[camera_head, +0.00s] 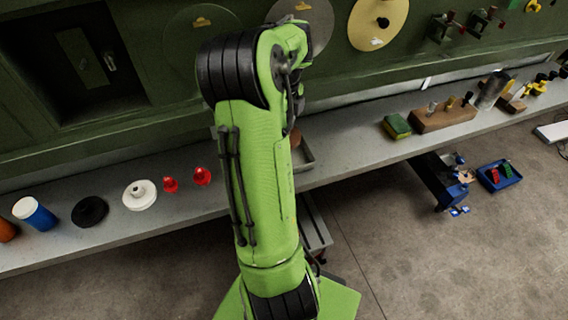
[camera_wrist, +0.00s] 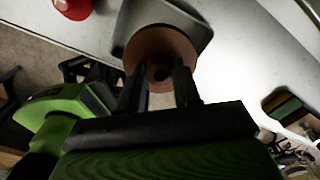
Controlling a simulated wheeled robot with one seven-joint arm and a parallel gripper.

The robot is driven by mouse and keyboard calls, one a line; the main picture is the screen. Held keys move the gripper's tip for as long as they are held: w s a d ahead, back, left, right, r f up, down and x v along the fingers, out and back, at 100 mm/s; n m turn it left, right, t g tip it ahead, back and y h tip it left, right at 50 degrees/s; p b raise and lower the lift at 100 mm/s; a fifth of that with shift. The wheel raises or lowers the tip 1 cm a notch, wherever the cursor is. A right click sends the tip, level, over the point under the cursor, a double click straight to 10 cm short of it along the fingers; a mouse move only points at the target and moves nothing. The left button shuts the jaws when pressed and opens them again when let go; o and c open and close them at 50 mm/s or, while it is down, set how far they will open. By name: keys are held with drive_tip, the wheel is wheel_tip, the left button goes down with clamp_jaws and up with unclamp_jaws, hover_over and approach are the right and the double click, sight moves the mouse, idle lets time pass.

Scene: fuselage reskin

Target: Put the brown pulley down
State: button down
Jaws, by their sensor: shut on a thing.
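The brown pulley (camera_wrist: 160,50) is a round disc with a dark centre hole, seen in the wrist view. My gripper (camera_wrist: 160,88) is shut on it, with one dark finger on each side of its near part. The pulley shows over a grey tray (camera_wrist: 188,22) on the bench; I cannot tell whether it touches the tray. In the head view my green arm hides the gripper and most of the pulley, and part of the tray (camera_head: 304,160) shows just right of the arm.
On the bench (camera_head: 350,148) left of my arm stand two red parts (camera_head: 202,177), a white pulley (camera_head: 139,195), a black disc (camera_head: 90,211) and a blue cylinder (camera_head: 36,213). A green-yellow sponge (camera_head: 397,126) and a wooden block (camera_head: 443,115) stand to the right. Bench between tray and sponge is clear.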

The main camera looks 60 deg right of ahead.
wheel_tip(320, 180, down, 9)
drive_tip(key=shift+f+b, duration=0.1)
drive_tip(key=shift+b, duration=0.75)
drive_tip(key=c, duration=0.8)
unclamp_jaws()
